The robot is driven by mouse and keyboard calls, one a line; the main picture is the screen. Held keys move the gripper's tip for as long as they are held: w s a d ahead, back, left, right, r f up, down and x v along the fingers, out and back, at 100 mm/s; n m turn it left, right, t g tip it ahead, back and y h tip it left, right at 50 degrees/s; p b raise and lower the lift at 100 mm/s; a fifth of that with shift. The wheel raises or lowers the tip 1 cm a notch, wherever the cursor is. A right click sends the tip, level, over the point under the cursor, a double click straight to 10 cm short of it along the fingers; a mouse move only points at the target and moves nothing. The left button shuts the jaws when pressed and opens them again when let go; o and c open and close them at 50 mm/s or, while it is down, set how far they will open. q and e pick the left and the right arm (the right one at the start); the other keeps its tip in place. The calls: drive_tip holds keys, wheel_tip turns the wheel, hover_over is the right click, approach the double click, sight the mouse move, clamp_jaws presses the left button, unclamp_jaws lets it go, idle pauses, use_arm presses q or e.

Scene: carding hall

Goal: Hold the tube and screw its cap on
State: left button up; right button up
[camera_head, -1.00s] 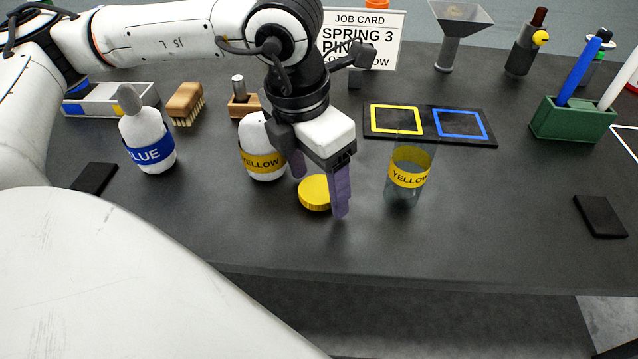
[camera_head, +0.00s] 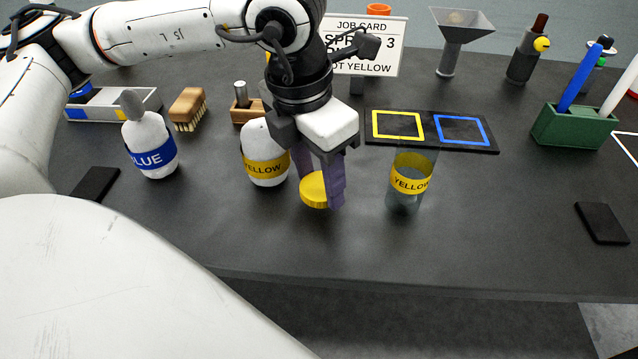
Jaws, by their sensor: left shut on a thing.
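A clear tube (camera_head: 408,182) with a yellow band reading YELLOW stands upright and open-topped on the dark table. The yellow cap (camera_head: 314,190) is left of the tube. My left gripper (camera_head: 321,186) points down with its purple fingers shut on the cap, one finger at each side. I cannot tell whether the cap still touches the table. The tube stands apart from the gripper, with nothing holding it. My right gripper is not in view.
White bottles labelled BLUE (camera_head: 152,148) and YELLOW (camera_head: 264,158) stand to the left. A black board (camera_head: 488,149) with yellow and blue squares lies behind the tube. A green pen holder (camera_head: 572,131) is at right. The table's front middle is clear.

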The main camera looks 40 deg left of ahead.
sight(319, 187)
use_arm(q)
wheel_tip(319, 187, up, 8)
drive_tip(key=shift+r, duration=0.1)
idle(0.4)
